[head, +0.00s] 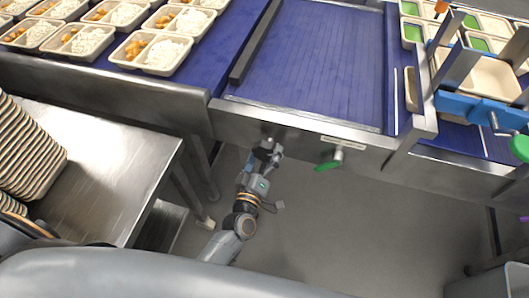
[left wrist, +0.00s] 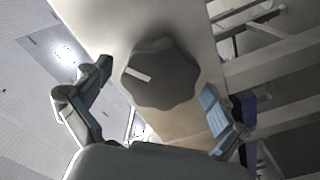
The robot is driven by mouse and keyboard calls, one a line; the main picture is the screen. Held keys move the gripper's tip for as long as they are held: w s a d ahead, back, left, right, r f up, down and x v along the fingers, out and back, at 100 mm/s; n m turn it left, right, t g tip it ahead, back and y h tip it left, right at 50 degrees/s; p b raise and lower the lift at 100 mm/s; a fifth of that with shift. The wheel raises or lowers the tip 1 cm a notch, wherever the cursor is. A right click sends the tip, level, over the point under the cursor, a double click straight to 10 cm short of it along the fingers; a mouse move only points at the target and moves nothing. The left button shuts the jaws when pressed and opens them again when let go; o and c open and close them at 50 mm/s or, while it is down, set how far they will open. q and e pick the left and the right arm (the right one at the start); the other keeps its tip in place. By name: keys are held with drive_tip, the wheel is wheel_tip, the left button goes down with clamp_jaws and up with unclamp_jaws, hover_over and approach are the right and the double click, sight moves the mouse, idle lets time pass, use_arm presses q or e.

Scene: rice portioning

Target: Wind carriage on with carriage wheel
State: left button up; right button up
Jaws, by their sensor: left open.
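A blue carriage block (head: 470,106) sits on the metal frame over the belt at the right in the head view. A small metal crank (head: 496,124) is on its front, and a green round part (head: 520,148) shows at the right edge; I cannot tell which is the carriage wheel. My left gripper (head: 268,152) is far left of these, at the conveyor's front panel. In the left wrist view my left gripper (left wrist: 155,108) is open, its fingers either side of a dark lobed knob (left wrist: 160,74) with a white mark. I cannot tell whether they touch it. My right gripper is not in view.
A green-handled lever (head: 328,165) sticks out of the front panel, right of my left gripper. Filled trays (head: 155,52) stand on the left belt; the middle belt (head: 315,60) is bare. Stacked trays (head: 30,150) stand on a steel table (head: 105,150) at the left. Floor is clear in front.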

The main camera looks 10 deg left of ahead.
use_arm(q)
drive_tip(key=s, duration=1.2)
drive_tip(key=shift+a, duration=0.2)
drive_tip(key=shift+a, duration=0.1)
